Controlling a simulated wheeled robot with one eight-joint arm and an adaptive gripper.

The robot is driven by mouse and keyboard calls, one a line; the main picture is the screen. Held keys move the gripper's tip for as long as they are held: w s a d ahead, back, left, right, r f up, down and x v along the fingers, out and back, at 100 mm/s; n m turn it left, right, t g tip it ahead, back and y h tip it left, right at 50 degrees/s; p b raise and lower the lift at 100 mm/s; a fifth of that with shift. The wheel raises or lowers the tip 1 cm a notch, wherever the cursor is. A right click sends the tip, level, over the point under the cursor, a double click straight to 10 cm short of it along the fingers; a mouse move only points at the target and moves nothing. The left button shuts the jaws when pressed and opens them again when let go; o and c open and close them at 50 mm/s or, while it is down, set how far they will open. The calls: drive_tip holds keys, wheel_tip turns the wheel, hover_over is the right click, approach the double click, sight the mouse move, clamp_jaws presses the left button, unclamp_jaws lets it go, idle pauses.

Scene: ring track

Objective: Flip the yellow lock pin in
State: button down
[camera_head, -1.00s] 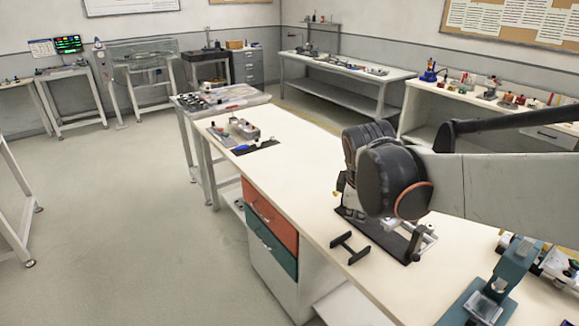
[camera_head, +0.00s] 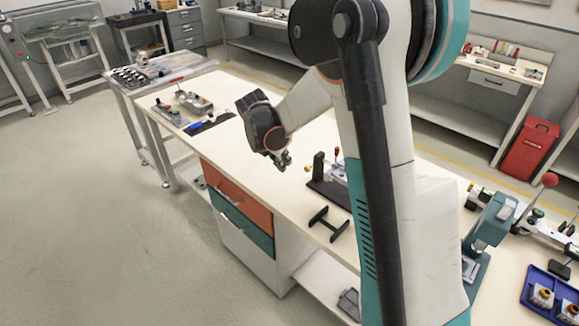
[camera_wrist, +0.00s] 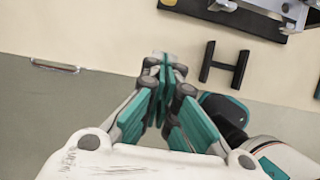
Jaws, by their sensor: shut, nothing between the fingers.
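My gripper (camera_head: 283,163) hangs over the bench near its front edge, left of the fixture and apart from it. In the wrist view its fingers (camera_wrist: 163,65) are together with nothing between them. The fixture has a black base plate (camera_head: 327,190), a dark upright block (camera_head: 318,165) and a lever with a red knob (camera_head: 337,150). My arm hides its right part. Its plate (camera_wrist: 205,13) and a metal part show at the top of the wrist view, cut off by the frame.
A black H-shaped piece (camera_head: 328,223) lies near the bench front edge, also in the wrist view (camera_wrist: 224,65). A teal press (camera_head: 490,228) and blue tray (camera_head: 548,292) are at the right. Small parts (camera_head: 187,105) sit at the far left end. Bench between is clear.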

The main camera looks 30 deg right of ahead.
sight(310, 167)
drive_tip(key=shift+w+f, duration=0.1)
idle(0.3)
drive_tip(key=w+d+f+b, duration=0.2)
drive_tip(key=d+f+b, duration=0.2)
drive_tip(key=d+f, duration=0.3)
drive_tip(key=shift+w+x, duration=0.2)
drive_tip(key=shift+x, duration=0.85)
